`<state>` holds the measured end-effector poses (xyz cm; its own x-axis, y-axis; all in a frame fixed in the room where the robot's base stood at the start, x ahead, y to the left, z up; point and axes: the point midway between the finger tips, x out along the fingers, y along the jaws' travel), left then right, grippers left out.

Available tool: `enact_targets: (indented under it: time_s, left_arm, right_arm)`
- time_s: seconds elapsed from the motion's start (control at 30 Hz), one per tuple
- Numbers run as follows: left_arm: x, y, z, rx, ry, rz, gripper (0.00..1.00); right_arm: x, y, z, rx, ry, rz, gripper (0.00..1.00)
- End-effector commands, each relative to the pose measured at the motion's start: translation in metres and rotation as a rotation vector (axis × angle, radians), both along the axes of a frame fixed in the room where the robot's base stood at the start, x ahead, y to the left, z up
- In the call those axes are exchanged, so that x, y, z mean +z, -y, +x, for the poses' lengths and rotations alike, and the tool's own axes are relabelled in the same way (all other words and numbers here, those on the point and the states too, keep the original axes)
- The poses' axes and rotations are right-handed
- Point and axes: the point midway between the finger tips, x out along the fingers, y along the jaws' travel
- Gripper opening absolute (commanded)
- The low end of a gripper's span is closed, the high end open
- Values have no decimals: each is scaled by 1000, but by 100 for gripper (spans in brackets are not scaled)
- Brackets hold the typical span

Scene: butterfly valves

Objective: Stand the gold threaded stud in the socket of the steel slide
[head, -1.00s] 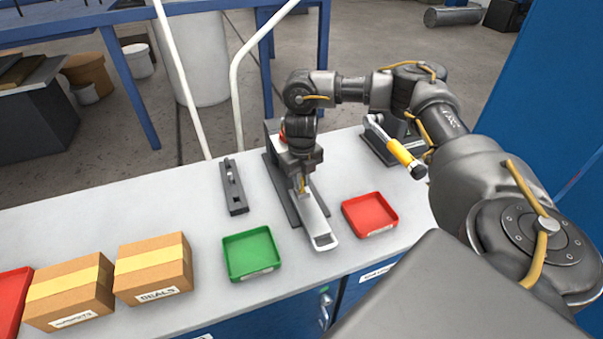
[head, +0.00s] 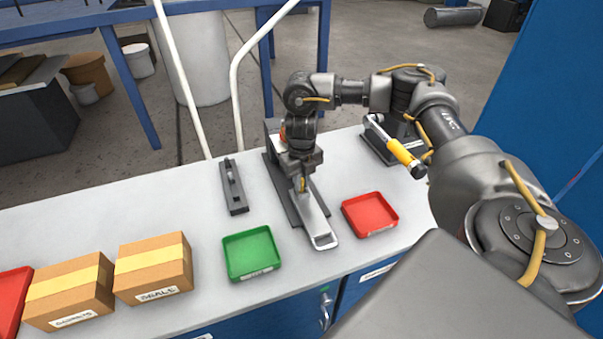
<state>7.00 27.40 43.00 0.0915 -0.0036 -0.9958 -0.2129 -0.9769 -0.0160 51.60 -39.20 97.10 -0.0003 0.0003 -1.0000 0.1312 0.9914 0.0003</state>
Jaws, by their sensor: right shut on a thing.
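My right gripper (head: 302,178) points down over the steel slide (head: 314,220) and is shut on the gold threaded stud (head: 302,185). The stud is upright between the fingertips, with its lower end at or just above the slide's surface; I cannot tell whether it is in the socket. The socket is hidden by the gripper and stud. The slide is a long pale metal piece with a looped near end, lying on a dark grey base on the bench. My left gripper is not in view.
A green tray (head: 250,279) lies left of the slide and a red tray (head: 388,228) right of it. A dark rack (head: 233,190) stands to the left. A yellow-handled tool (head: 396,149) is at the right. Cardboard boxes (head: 152,296) stand at the front left. The bench's back left is clear.

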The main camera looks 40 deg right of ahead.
Motion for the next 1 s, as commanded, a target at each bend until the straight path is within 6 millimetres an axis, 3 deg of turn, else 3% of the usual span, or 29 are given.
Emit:
enact_targets:
  time_s: [0.07,0.1,0.27,0.63,1.0]
  left_arm:
    - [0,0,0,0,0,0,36]
    - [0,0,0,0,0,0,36]
    - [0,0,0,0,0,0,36]
    - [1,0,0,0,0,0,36]
    - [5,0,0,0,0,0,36]
  right_arm:
    - [0,0,0,0,0,0,0]
    - [0,0,0,0,0,0,19]
    - [0,0,0,0,0,0,39]
    - [7,0,1,2,2,0,39]
    - [72,0,1,2,5,-1,39]
